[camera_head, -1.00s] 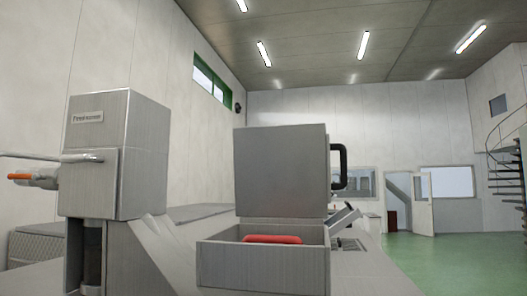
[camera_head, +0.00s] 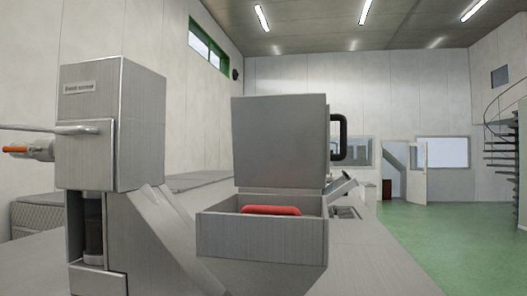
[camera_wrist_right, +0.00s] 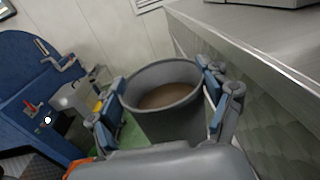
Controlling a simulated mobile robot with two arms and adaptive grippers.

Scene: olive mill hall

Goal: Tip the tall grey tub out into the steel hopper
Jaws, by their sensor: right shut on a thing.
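The tall grey tub (camera_wrist_right: 183,116) is in the right wrist view, with a round open mouth and brown contents inside. My right gripper (camera_wrist_right: 161,76) has its blue-grey fingers on both sides of the tub's rim and is shut on it. The tub's lower part is hidden. In the head view, an open steel box with a tapering underside, which looks like the steel hopper (camera_head: 255,240), stands at centre with a raised square steel panel behind it. A red object (camera_head: 271,210) shows inside it. My left gripper is in neither current view.
A steel housing (camera_head: 100,150) with a label and a side rod stands left of the hopper. A black handle (camera_head: 339,136) is on the raised panel's right. Green floor (camera_head: 440,230) is open at right. In the wrist view, a steel-edged surface (camera_wrist_right: 250,40) lies right of the tub.

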